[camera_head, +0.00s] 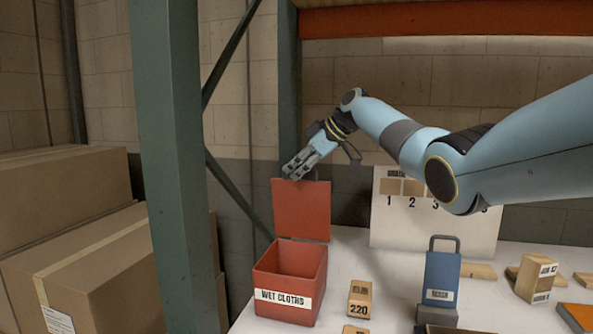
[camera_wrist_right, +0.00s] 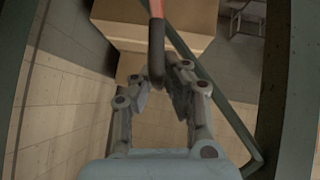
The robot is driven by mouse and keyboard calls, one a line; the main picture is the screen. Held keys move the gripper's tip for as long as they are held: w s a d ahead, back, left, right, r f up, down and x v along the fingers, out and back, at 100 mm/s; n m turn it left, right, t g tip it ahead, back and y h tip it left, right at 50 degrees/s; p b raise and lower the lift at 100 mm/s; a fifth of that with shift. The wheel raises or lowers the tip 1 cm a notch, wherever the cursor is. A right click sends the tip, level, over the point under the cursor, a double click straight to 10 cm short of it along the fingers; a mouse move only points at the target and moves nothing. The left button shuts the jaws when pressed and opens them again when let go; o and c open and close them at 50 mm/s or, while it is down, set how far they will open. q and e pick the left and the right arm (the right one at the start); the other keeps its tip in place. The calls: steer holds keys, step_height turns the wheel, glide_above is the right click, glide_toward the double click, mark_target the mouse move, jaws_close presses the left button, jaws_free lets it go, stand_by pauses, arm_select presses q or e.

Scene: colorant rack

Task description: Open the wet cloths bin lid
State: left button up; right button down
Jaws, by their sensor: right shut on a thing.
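The red wet cloths bin (camera_head: 319,285) stands on the left part of the white table, with a "WET CLOTHS" label on its front. Its red lid (camera_head: 301,212) stands upright at the back of the bin, so the bin's mouth is open and its inside shows. My right gripper (camera_head: 294,174) is at the lid's top edge, shut on the lid's dark handle. In the right wrist view the dark handle (camera_wrist_right: 156,50) lies between the fingers (camera_wrist_right: 160,76), with the lid's red edge (camera_wrist_right: 178,38) beyond. My left gripper is not in view.
A wooden block marked 220 (camera_head: 359,299) and a blue holder with a handle (camera_head: 442,277) stand right of the bin. A numbered board (camera_head: 400,235) stands behind. A green post (camera_head: 175,150) and cardboard boxes (camera_head: 90,270) are at left.

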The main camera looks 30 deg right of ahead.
steer(key=shift+d, duration=0.1)
stand_by(0.3)
steer(key=c, duration=1.4)
jaws_free()
steer(key=shift+r, duration=0.1)
steer(key=v, duration=1.2)
